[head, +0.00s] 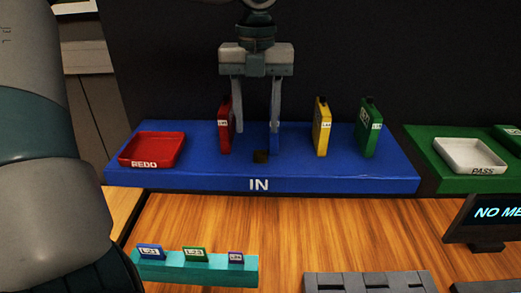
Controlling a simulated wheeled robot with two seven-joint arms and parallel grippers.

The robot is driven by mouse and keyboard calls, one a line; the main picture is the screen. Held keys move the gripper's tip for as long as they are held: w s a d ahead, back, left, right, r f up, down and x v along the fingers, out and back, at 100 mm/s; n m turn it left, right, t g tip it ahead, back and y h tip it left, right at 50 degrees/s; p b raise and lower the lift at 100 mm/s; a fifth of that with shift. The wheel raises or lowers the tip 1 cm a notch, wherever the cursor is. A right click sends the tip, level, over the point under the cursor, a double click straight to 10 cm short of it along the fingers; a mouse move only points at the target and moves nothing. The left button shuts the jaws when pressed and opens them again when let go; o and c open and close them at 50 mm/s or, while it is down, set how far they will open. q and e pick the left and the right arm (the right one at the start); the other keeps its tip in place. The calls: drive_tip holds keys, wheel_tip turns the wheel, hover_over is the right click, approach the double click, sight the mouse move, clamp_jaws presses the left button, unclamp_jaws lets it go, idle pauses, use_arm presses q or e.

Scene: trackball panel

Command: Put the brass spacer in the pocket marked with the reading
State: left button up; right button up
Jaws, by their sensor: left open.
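My left gripper (257,130) points down over the blue IN platform (340,184), its two fingers apart. A blue upright piece (275,129) shows by its right finger, mostly hidden. No clearly brass-coloured piece shows. A black display (490,219) at the right edge reads "NO ME", cut off by the frame. My right gripper is not in view.
Red (225,126), yellow (322,127) and green (367,128) upright labelled pieces stand on the platform. A red REDO tray (152,138) is left, a white PASS tray (470,142) right. A teal rack (205,271) and grey notched blocks (370,284) lie in front.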

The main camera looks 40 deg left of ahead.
sight(260, 151)
use_arm(q)
drive_tip(key=shift+f, duration=0.9)
drive_tip(key=shift+f+p, duration=0.1)
drive_tip(key=shift+p, duration=0.2)
drive_tip(key=shift+w+d+f+p, duration=0.15)
drive_tip(key=shift+w+f+p, duration=0.05)
drive_tip(key=shift+f+p, duration=0.6)
drive_tip(key=shift+w+f+p, duration=0.1)
drive_tip(key=shift+f+p, duration=0.5)
drive_tip(key=shift+f, duration=1.1)
